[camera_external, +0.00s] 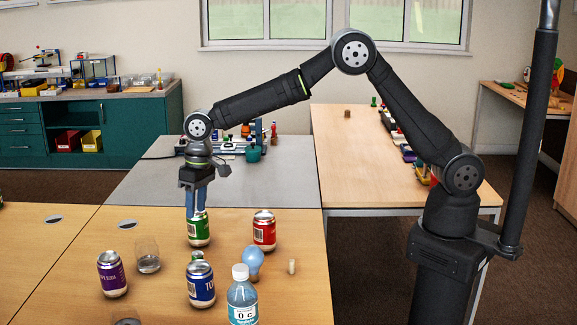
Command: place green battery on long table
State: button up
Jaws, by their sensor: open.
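My gripper (196,212) points straight down, open, with its blue fingers at the top of a green can (199,231). I cannot tell whether the fingers touch the can. The can stands upright on the front wooden table (60,268). No thing shows clearly as a green battery. A small greenish top (197,255) shows at the upper edge of a blue can (200,284), too small to identify. A long wooden-topped table (400,188) stands at the back right, with toys along its right edge and a small brown block (347,113) at its far end.
Around the green can stand a red can (264,231), a purple can (112,274), a glass (147,256), a light bulb (253,262), a small beige cylinder (292,267) and a bottle (242,297). A grey table (270,186) lies behind. The long table's left half is mostly clear.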

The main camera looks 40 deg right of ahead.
aim_at(197, 252)
jog(key=s+d+f+m+t+y, duration=0.1)
jog(key=d+m+y, duration=0.25)
jog(key=m, duration=2.05)
jog(key=shift+h, duration=0.45)
jog(key=x, duration=1.2)
jog(key=shift+d+f, duration=0.15)
jog(key=shift+d, duration=0.2)
jog(key=shift+d+x, duration=0.2)
jog(key=shift+x, duration=2.4)
jog(key=shift+w, duration=0.15)
grip_shut()
